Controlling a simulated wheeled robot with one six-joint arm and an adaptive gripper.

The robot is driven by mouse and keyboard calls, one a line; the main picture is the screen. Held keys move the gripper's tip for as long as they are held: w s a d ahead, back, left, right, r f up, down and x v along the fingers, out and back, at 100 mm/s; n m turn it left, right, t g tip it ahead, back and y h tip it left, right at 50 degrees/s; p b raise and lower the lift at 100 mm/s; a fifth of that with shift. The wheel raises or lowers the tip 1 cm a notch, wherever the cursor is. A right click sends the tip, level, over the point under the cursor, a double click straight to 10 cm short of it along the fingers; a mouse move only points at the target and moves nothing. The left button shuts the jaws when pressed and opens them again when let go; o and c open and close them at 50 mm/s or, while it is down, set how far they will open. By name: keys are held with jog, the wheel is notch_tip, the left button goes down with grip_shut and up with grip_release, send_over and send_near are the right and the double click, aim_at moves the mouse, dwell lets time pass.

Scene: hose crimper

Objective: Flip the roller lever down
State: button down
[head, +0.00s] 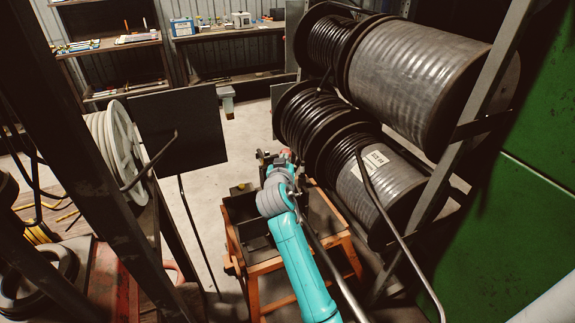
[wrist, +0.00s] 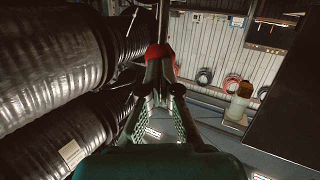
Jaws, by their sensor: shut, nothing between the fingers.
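My gripper (wrist: 160,78) points up and away in the wrist view, with its dark fingertips brought together and nothing held between them. A red knob (wrist: 157,52) shows right at the fingertips, with a dark upright rod (wrist: 163,24) beyond it. The knob looks like the end of the roller lever, but I cannot tell whether the fingers touch it. In the head view a small red part (head: 287,153) shows beyond my teal arm, at the dark machine (head: 264,160) on the orange stand. My arm hides much of that machine, and the lever's tilt is unclear.
Large black hose reels (head: 330,115) stand close on the right, behind slanted metal posts. A dark panel (head: 178,130) and a white reel (head: 112,140) stand on the left. The orange stand (head: 262,268) is below my arm. Open floor (head: 240,135) lies behind.

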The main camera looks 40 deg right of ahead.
jog(key=w+d+f+n+g+y, duration=0.1)
jog(key=w+f+g+y, duration=0.1)
jog(key=w+g, duration=0.2)
jog(key=shift+w+d+f+n, duration=0.35)
jog(key=shift+w+n, duration=0.05)
jog(key=shift+w, duration=0.75)
